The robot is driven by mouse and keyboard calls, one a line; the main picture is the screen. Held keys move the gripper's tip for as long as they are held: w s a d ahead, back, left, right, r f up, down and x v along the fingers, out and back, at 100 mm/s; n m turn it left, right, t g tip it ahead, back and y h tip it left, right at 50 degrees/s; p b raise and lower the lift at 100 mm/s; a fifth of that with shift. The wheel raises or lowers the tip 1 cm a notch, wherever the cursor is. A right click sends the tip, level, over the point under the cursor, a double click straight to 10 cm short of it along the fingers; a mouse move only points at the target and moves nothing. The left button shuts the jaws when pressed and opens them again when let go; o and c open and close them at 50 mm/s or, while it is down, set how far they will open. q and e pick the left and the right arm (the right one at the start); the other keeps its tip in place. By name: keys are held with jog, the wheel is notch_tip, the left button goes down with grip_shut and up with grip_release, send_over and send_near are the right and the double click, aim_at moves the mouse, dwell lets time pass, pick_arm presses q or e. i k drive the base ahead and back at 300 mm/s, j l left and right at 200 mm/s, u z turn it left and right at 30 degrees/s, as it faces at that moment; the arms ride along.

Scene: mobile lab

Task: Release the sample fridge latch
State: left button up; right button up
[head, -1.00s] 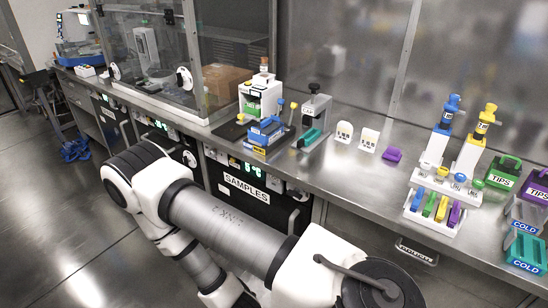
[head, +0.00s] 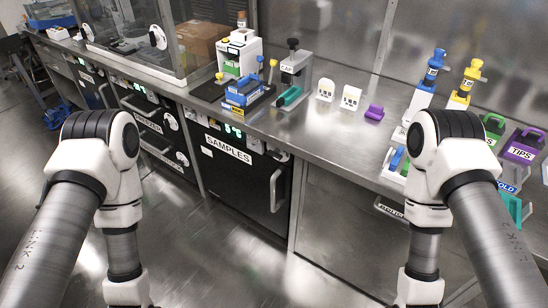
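The sample fridge (head: 232,175) is a black-fronted unit under the steel bench, left of centre in the head view, with a white SAMPLES label (head: 229,148). A vertical metal handle (head: 277,190) stands on the right side of its front. The door looks closed. My two arms come in at the lower left and lower right. Both grippers are below the picture's edge, so their state and distance from the fridge are hidden.
Another black-fronted unit (head: 155,125) with a long handle stands left of the fridge. The steel bench (head: 335,125) above carries a white device (head: 241,52), blue racks (head: 243,92) and a purple block (head: 374,112). The floor (head: 235,265) before the fridge is clear.

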aim_at(275, 154)
jog(key=i+j, duration=0.1)
jog(key=j, duration=0.4)
jog(key=i+j, duration=0.1)
jog(key=j, duration=0.4)
jog(key=i+j, duration=0.1)
jog(key=j, duration=0.35)
jog(key=i+j, duration=0.1)
jog(key=j, duration=0.4)
jog(key=i+j+z, duration=0.1)
jog(key=j, duration=0.4)
